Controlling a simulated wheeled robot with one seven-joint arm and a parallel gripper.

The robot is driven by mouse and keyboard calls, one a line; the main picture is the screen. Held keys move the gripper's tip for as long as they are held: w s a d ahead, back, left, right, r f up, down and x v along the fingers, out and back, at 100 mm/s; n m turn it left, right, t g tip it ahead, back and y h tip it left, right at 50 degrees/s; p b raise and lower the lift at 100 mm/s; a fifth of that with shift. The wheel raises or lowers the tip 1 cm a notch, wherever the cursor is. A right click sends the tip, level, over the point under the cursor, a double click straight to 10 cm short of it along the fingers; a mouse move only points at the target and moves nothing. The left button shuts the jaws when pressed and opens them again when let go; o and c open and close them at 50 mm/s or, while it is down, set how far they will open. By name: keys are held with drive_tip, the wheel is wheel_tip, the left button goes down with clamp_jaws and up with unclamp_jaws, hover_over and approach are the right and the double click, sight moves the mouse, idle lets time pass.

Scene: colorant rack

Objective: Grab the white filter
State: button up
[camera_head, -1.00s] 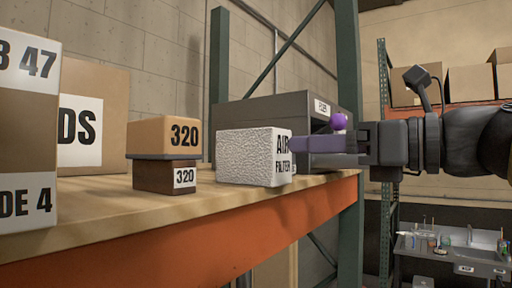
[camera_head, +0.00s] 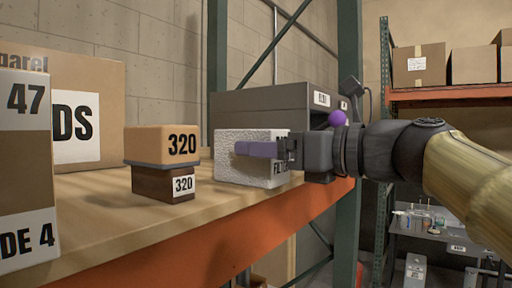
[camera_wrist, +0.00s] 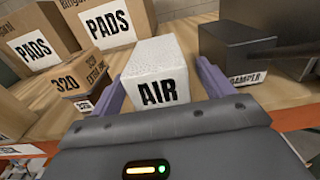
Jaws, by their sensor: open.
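The white filter (camera_head: 228,160) is a rough-textured white block labelled "AIR FILTER", standing on the wooden shelf (camera_head: 95,215). My gripper (camera_head: 258,149) reaches in from the right, and its purple finger covers part of the filter's front in the head view. In the wrist view the filter (camera_wrist: 152,62) sits between the two spread purple fingers of my gripper (camera_wrist: 160,88), one on each side. The right finger looks close to its side; whether either finger touches it I cannot tell.
Two stacked "320" boxes (camera_head: 160,147) stand left of the filter. A dark grey damper box (camera_wrist: 245,55) is close on the right. Large "PADS" cartons (camera_wrist: 100,22) stand behind. The orange shelf beam (camera_head: 200,245) runs along the front edge.

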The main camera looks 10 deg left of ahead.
drive_tip(key=shift+r+p+x, duration=0.25)
drive_tip(key=shift+p+x, duration=0.35)
drive_tip(key=shift+x, duration=0.6)
drive_tip(key=shift+w+a+f, duration=0.15)
drive_tip(key=shift+a+f, duration=0.05)
drive_tip(key=shift+a, duration=0.2)
drive_tip(key=shift+d, duration=0.1)
drive_tip(key=c, duration=1.1)
drive_tip(key=shift+o, duration=0.2)
drive_tip(key=shift+r, duration=0.15)
